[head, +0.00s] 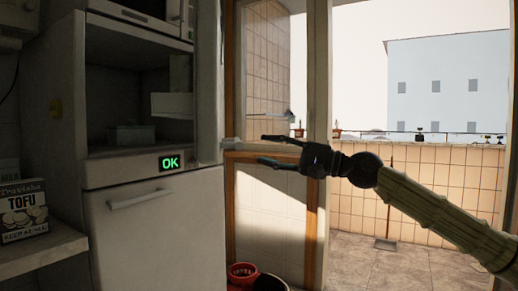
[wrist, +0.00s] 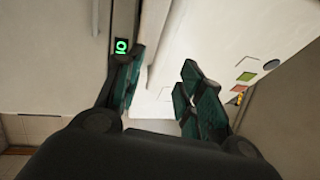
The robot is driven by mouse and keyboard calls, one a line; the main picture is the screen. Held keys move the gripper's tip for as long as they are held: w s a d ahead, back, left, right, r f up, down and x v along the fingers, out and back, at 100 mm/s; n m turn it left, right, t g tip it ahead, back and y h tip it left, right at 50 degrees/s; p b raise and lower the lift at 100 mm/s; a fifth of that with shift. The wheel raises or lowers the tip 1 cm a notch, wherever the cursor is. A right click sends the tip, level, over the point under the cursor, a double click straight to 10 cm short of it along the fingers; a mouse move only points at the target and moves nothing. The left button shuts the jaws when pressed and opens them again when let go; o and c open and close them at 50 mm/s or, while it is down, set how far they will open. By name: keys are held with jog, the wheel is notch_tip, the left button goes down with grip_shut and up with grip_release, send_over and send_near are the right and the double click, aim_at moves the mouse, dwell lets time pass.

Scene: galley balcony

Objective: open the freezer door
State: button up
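The white fridge unit (head: 155,235) stands at the left in the head view. Its lower door is closed and has a horizontal bar handle (head: 140,197). The upper compartment (head: 120,90) stands open, with its door (head: 208,80) swung out at the right, seen nearly edge-on. Which compartment is the freezer, I cannot tell. A green "OK" display (head: 170,161) sits between the two; it also shows in the wrist view (wrist: 121,46). My gripper (head: 264,149) is open and empty, right of the fridge, fingers pointing left. In the wrist view its fingers (wrist: 163,60) are apart.
A pale panel with coloured magnets (wrist: 246,68) is close at the right in the wrist view. A tofu box (head: 24,210) stands on the counter (head: 40,250) at left. A red bowl (head: 242,271) is low by the window frame. Balcony floor (head: 400,268) lies open at right.

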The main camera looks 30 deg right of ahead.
jog(key=shift+v, duration=1.85)
jog(key=shift+f, duration=0.1)
